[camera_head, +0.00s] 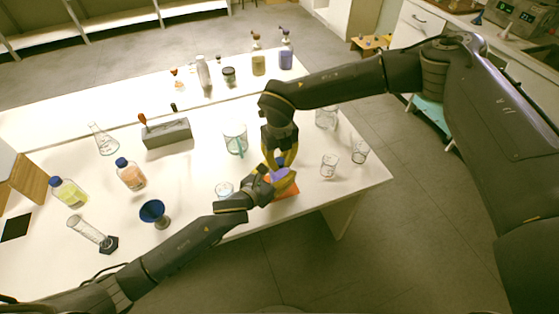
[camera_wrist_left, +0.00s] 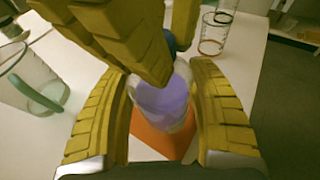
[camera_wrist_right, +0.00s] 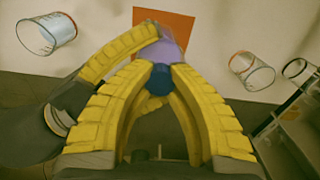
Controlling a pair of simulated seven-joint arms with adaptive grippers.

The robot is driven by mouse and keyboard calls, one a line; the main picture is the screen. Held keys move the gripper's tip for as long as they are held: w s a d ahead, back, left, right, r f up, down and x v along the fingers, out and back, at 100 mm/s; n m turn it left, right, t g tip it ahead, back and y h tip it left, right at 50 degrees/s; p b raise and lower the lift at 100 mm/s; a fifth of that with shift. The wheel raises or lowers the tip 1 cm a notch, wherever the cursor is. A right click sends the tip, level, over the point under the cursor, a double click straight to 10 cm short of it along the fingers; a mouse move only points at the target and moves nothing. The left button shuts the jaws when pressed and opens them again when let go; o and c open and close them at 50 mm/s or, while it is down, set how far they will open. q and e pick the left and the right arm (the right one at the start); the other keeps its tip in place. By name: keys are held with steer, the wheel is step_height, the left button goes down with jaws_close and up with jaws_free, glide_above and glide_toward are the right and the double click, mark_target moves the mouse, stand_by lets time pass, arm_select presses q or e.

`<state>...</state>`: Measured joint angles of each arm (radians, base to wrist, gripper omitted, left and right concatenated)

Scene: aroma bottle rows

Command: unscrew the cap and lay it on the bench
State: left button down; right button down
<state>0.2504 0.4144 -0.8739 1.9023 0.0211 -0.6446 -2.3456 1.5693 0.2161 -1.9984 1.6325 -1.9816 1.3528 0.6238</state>
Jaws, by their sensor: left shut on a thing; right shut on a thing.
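A bottle with purple liquid (camera_head: 281,176) stands over an orange mat (camera_head: 287,192) near the front edge of the bench. My left gripper (camera_head: 270,178) is shut around the body of this bottle, which shows between its yellow fingers in the left wrist view (camera_wrist_left: 163,103). The blue cap (camera_wrist_right: 159,79) is at the top of the bottle, between the fingers of my right gripper (camera_wrist_right: 160,72), which is shut on it from above. In the head view the cap (camera_head: 281,161) is mostly covered by the right fingers. I cannot tell whether the cap is loose.
Beakers (camera_head: 329,165) stand right of the grippers, and a larger beaker (camera_head: 235,139) stands behind left. A blue funnel (camera_head: 152,211), an orange-liquid bottle (camera_head: 131,174) and a grey block (camera_head: 167,133) are farther left. Bare bench lies between the grey block and the orange-liquid bottle.

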steer(key=n, duration=1.5)
steer(key=shift+n, duration=0.4)
steer(key=n, duration=0.4)
steer(key=shift+n, duration=0.4)
steer(key=n, duration=0.3)
steer(key=shift+r, duration=0.1)
steer(key=n, duration=0.7)
